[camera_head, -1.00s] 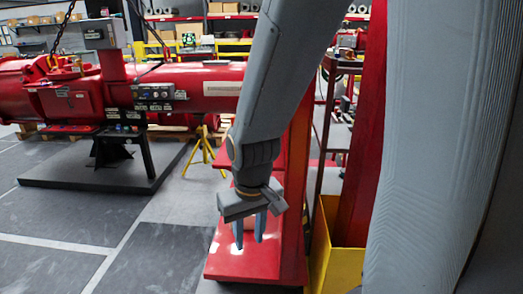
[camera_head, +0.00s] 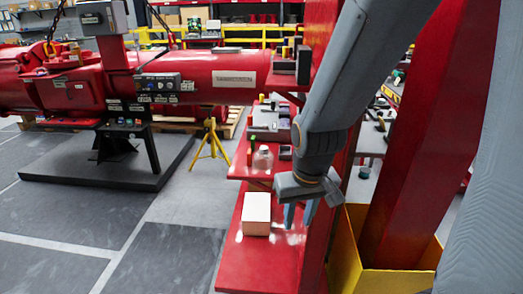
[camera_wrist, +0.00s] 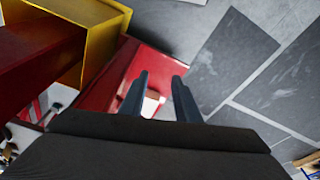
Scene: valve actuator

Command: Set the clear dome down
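The clear dome (camera_head: 263,158) stands on the middle red shelf (camera_head: 242,170), left of and beyond my gripper in the head view. It is apart from my gripper and small in the picture. My gripper (camera_head: 299,215) points downward over the lower red shelf (camera_head: 240,262), with its two fingers spread and nothing between them. In the wrist view, both fingers of my gripper (camera_wrist: 158,82) are also apart and empty. I cannot make out the dome in the wrist view.
A white box (camera_head: 257,214) sits on the lower shelf, left of my fingers. A yellow bin (camera_head: 350,262) stands close right of my gripper. Open grey floor (camera_head: 100,215) lies to the left.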

